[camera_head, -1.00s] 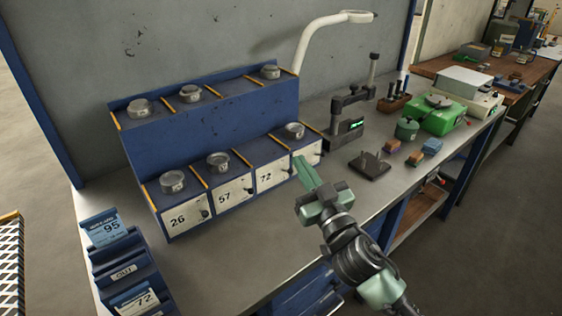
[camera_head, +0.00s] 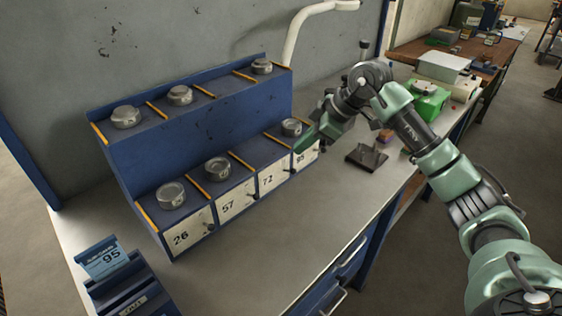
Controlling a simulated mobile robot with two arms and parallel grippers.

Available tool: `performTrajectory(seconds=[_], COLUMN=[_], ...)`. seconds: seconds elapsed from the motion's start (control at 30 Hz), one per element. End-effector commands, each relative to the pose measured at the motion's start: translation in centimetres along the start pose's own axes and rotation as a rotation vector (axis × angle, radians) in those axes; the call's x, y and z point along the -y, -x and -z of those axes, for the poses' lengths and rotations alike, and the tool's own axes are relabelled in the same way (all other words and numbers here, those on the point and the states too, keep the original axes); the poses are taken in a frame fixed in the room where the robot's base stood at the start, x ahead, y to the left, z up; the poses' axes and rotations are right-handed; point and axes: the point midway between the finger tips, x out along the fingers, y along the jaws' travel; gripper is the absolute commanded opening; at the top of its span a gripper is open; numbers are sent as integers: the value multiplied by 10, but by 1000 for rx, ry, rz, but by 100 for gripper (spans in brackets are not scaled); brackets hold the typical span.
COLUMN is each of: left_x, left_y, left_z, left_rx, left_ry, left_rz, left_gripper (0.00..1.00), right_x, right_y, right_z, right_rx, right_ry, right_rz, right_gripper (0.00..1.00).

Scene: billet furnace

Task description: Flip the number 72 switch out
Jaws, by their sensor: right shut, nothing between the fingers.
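The number 72 panel (camera_head: 270,179) is a white plate on the front of the blue stepped rack (camera_head: 200,130), between the 57 and 95 panels. Its small dark switch (camera_head: 289,170) is at the plate's right side; its position is too small to tell. No tin stands above the 72 panel. My right gripper (camera_head: 306,146) is shut and empty, with its green fingertips at the 95 panel (camera_head: 303,159), right of the 72 switch. Whether it touches the rack I cannot tell. My left gripper is out of view.
Round metal tins (camera_head: 171,195) stand on both rack steps. A card holder (camera_head: 118,277) with a blue 95 card is at lower left. A dark plate (camera_head: 367,157) lies right of the rack; the bench front (camera_head: 290,235) is clear.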

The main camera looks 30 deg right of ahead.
Motion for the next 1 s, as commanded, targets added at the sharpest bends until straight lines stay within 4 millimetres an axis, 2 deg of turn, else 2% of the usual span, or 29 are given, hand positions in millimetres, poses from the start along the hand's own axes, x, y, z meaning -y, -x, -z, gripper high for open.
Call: performTrajectory(seconds=[0.13,0.53,0.67,1.0], left_x=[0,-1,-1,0], left_y=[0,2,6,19], left_z=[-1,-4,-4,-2], left_rx=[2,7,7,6], left_ry=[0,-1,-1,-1], left_rz=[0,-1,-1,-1], left_gripper=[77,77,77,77], right_x=[-8,-7,-6,-7], right_y=[9,4,-12,-71], right_z=[-13,-13,-14,-17], right_rx=[57,58,58,57], right_ry=[-47,-49,-49,-49], right_rz=[-14,-11,-9,-8], right_gripper=[0,0,0,0])
